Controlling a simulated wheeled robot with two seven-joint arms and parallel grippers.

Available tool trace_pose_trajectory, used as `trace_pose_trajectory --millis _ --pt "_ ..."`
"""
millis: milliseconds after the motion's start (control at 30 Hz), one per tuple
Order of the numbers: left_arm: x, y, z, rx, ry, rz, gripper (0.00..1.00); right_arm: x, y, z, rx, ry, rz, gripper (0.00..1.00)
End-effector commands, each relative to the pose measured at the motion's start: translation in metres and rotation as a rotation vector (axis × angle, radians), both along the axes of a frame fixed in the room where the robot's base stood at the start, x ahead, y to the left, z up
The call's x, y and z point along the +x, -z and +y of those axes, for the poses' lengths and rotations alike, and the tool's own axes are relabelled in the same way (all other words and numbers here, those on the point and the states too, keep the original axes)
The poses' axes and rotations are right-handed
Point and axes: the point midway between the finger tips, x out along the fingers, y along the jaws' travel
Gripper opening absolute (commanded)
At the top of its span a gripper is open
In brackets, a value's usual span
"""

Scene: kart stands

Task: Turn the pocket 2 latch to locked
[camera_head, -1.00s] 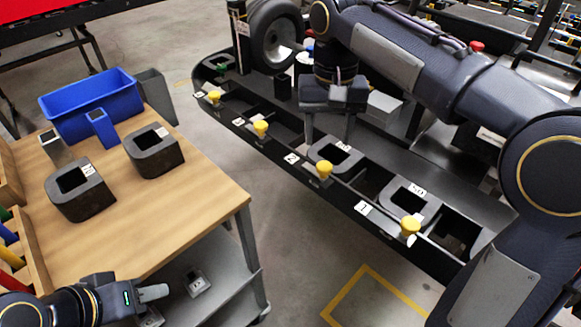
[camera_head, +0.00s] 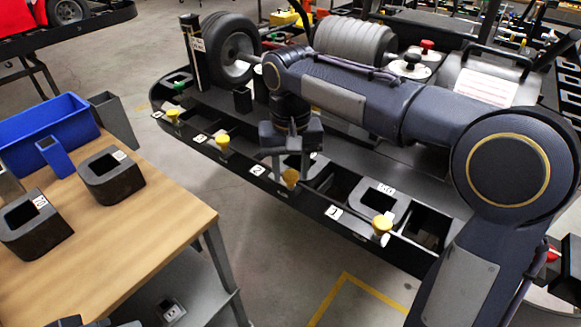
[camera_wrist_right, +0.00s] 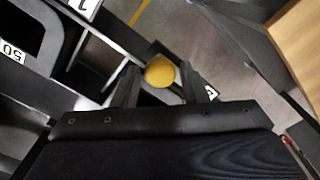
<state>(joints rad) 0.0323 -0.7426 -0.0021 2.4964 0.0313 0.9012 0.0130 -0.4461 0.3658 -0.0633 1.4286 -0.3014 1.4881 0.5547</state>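The pocket 2 latch has a yellow knob (camera_head: 290,177) on the front rail of the dark kart stand, right of the "2" label (camera_head: 257,170). My right gripper (camera_head: 287,172) points down at it from above. In the right wrist view the yellow knob (camera_wrist_right: 160,72) shows between the two spread fingertips of my right gripper (camera_wrist_right: 168,80). Small gaps seem to be left on the sides; contact cannot be told. The latch's lower part and its turn position are hidden. Only a sliver of my left arm shows at the bottom left; its fingers do not show.
Other yellow knobs stand along the rail, one by the "1" label (camera_head: 333,212). A weight marked 50 (camera_head: 378,200) sits in the stand. A wooden table (camera_head: 130,235) with dark blocks and a blue bin (camera_head: 45,130) is at left. Floor between is clear.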

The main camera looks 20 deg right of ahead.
Motion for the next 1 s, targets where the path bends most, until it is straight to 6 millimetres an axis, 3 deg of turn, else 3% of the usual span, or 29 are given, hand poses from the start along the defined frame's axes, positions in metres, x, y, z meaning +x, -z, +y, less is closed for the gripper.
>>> trace_pose_trajectory --millis 33,233,667,1000 --pt "0.0 0.0 0.0 0.0 0.0 0.0 0.36 0.0 0.0 0.0 0.0 0.0 0.0 0.33" --pt "0.0 0.0 0.0 0.0 0.0 0.0 0.36 0.0 0.0 0.0 0.0 0.0 0.0 0.08" --pt "0.0 -0.013 0.0 0.0 0.0 0.0 0.36 0.0 -0.003 0.0 -0.001 0.106 0.0 0.08" --pt "0.0 -0.039 0.0 0.0 0.0 0.0 0.36 0.001 -0.004 0.0 -0.001 0.394 -0.001 0.08"
